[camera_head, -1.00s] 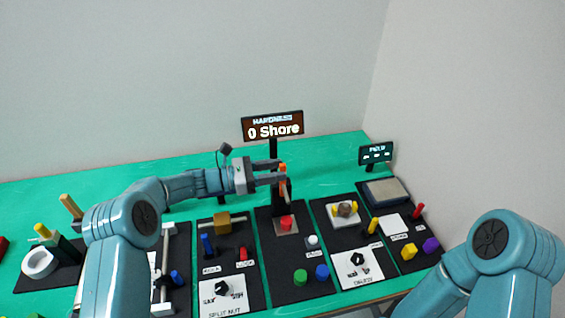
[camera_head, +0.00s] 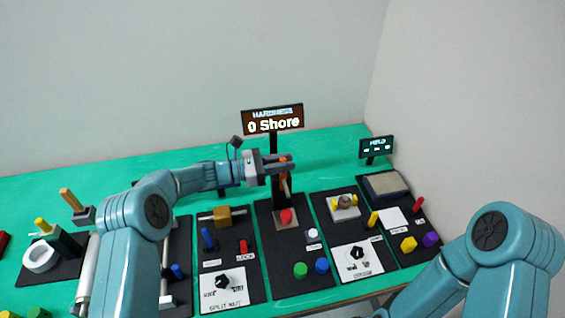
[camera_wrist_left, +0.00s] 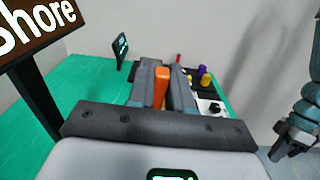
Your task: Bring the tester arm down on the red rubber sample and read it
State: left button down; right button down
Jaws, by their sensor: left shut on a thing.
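The hardness tester stands mid-table, with a display (camera_head: 273,121) on a post reading "0 Shore". The red rubber sample (camera_head: 286,216) sits on a pale plate (camera_head: 288,226) at the tester's foot. My left gripper (camera_head: 288,164) is above the sample, by the tester's post. It is shut on the orange handle of the tester arm, which shows between the fingers in the left wrist view (camera_wrist_left: 161,88). The tester arm is raised, apart from the sample. My right gripper is not seen in the head view; only that arm's links show.
Green (camera_head: 300,270) and blue (camera_head: 322,265) samples and a white one (camera_head: 312,235) lie on the tester's black mat. The green table behind is clear.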

aim_at(287, 193)
pick_arm(q)
jog(key=s+m+b, duration=0.1)
jog(key=m+b, duration=0.1)
jog(key=b, duration=0.2)
jog(key=s+d+f+m+b, duration=0.1)
jog(key=s+m+b, duration=0.1)
jog(key=b, duration=0.2)
jog(key=s+f+m+b, duration=0.1)
jog(key=s+m+b, duration=0.1)
jog(key=b, duration=0.2)
jog(key=shift+d+f, duration=0.1)
jog(key=shift+d, duration=0.25)
jog(key=shift+s+d+m+b, duration=0.1)
jog(key=shift+s+m+b, duration=0.25)
jog(key=shift+b, duration=0.35)
jog(key=c, duration=1.1)
grip_release()
jog(key=shift+w, duration=0.1)
jog(key=shift+b+v, duration=1.15)
jog(key=shift+v, duration=7)
